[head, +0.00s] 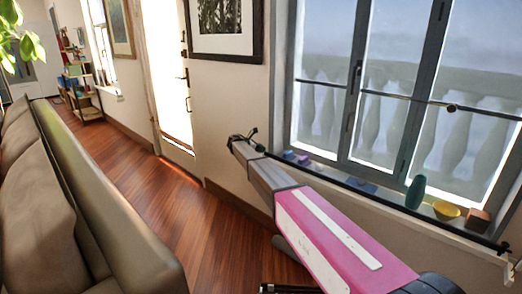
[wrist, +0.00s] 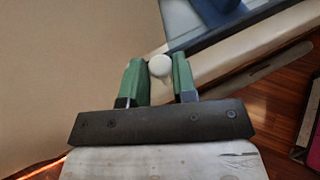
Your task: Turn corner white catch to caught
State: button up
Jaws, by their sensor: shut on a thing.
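The white catch (wrist: 160,67) shows in the wrist view as a small rounded knob at the lower corner of the window frame, by the wall. My gripper (wrist: 158,63) has its two green fingers on either side of the knob and is shut on it. In the head view my gripper (head: 245,138) is at the lower left corner of the window (head: 380,90), at the left end of the sill. The catch cannot be made out there. Whether it is caught cannot be told from these views.
Blocks, a teal vase (head: 415,192), a yellow bowl (head: 446,210) and a brown box (head: 475,221) stand on the sill to the right. A sofa (head: 90,200) is at the left. The wooden floor (head: 215,235) between is clear.

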jog(key=m+g, duration=0.1)
jog(key=m+g+h, duration=0.1)
jog(key=m+g, duration=0.1)
jog(key=w+m+g+h, duration=0.1)
jog(key=shift+a+m+g, duration=0.25)
jog(key=shift+m+g, duration=0.05)
jog(key=shift+g, duration=0.1)
jog(key=shift+w+m+g, duration=0.15)
jog(key=shift+m+g, duration=1.35)
jog(key=shift+g, duration=0.7)
jog(key=shift+d, duration=0.1)
jog(key=o, duration=0.6)
